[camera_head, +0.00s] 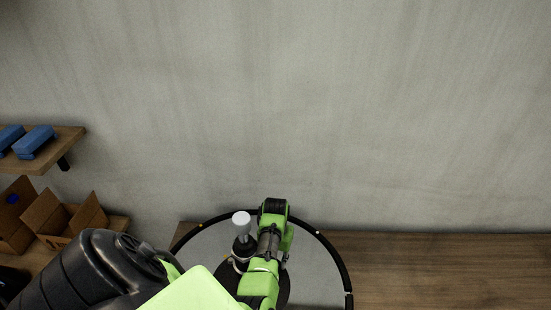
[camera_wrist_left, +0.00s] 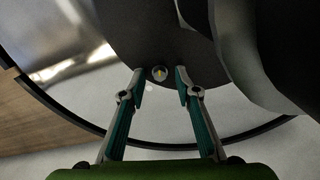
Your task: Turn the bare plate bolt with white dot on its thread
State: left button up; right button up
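In the left wrist view a small round bolt (camera_wrist_left: 159,73) with a pale, yellowish mark sits on the dark round plate (camera_wrist_left: 125,30). My left gripper (camera_wrist_left: 160,70) is open. Its two fingertips stand on either side of the bolt, with a visible gap on each side. Whether the tips are level with the bolt is hard to tell. In the head view my green left arm covers part of the dark plate (camera_head: 284,285); the bolt and the left fingers are hidden there. My right gripper is in neither view.
A wide round base (camera_head: 315,265) with a black rim lies under the plate. A post with a white top (camera_head: 241,220) stands left of my arm. Cardboard boxes (camera_head: 72,220) and a shelf with blue items (camera_head: 35,141) are at the left. The wall (camera_head: 350,110) is bare.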

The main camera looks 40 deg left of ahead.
pick_arm(q)
notch_tip(320, 180, up, 12)
dwell(0.5)
jog(key=w+d+m+g+y+b, duration=0.3)
jog(key=w+d+m+b, duration=0.15)
jog(key=m+b, duration=0.75)
jog(key=shift+m, duration=0.7)
jog(key=p+x, duration=0.1)
jog(key=x, duration=0.5)
jog(key=p+x, duration=0.1)
jog(key=x, duration=0.6)
jog(key=shift+s+a, duration=0.25)
jog(key=shift+s, duration=0.05)
grip_shut()
